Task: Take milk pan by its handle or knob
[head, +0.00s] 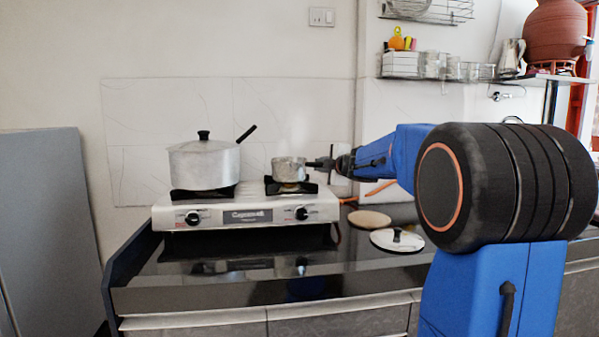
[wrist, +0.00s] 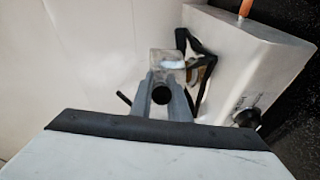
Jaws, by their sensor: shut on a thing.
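The milk pan (head: 289,169) is a small metal pan on the right burner of the stove in the head view. Its dark handle points right, toward my gripper (head: 326,164). My gripper is shut on the handle, reaching in from the right. In the wrist view the fingers of my gripper (wrist: 165,92) close around the dark round end of the handle. Part of the metal milk pan (wrist: 166,62) shows beyond them. Most of the pan is hidden there by the gripper. I cannot tell whether the pan touches the burner support.
The white stove (head: 247,214) stands on a dark counter (head: 230,285). A large lidded pot (head: 203,163) with a raised dark handle sits on the left burner. A round wooden board (head: 369,219) and a metal lid (head: 397,240) lie right of the stove. A wall shelf (head: 470,79) hangs above.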

